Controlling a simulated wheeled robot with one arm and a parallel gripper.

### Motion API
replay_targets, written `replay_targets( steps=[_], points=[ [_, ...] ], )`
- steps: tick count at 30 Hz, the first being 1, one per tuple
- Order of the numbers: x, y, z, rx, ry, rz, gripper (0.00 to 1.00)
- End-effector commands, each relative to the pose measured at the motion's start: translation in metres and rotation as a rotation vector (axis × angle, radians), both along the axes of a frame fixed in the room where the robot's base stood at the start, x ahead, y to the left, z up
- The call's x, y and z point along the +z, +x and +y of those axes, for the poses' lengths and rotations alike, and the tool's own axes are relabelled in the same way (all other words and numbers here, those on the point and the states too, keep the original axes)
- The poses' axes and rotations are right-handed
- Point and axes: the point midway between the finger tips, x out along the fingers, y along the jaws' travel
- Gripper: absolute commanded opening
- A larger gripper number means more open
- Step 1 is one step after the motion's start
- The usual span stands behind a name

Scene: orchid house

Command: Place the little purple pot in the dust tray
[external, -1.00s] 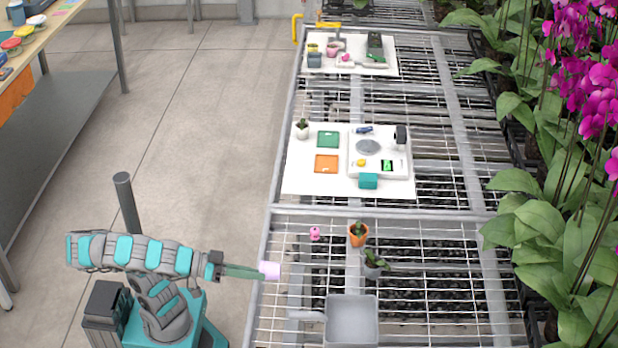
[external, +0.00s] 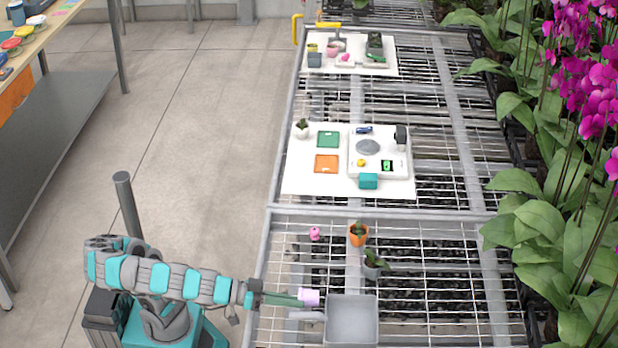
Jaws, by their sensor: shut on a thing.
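The little purple pot (external: 309,297) is held at the end of my arm, just left of the dust tray's upper left corner. My gripper (external: 298,299) is shut on it. The pot looks tipped on its side and appears above the tray's handle; the exact height cannot be told. The dust tray (external: 351,322) is a grey square pan on the wire bench, with its handle (external: 305,315) pointing left. The tray looks empty.
An orange pot with a plant (external: 358,235) and a grey pot with a plant (external: 373,265) stand behind the tray. A small pink item (external: 315,234) lies to their left. A white board with a scale (external: 378,152) is farther back. Orchids (external: 560,230) line the right side.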

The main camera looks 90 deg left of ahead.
Motion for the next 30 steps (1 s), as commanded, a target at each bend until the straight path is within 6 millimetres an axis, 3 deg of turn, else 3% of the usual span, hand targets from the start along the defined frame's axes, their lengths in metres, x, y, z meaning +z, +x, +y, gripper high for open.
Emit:
replay_targets(
  steps=[14, 15, 18, 30],
  points=[
    [-0.0095, 0.0000, 0.0005, 0.001, -0.001, -0.001, 0.00],
    [-0.0082, 0.0001, 0.0005, 0.001, -0.001, -0.001, 0.09],
    [-0.0079, 0.0001, 0.0005, 0.001, -0.001, -0.001, 0.18],
    [-0.0029, -0.0061, -0.0006, -0.001, -0.001, -0.002, 0.18]
  ],
)
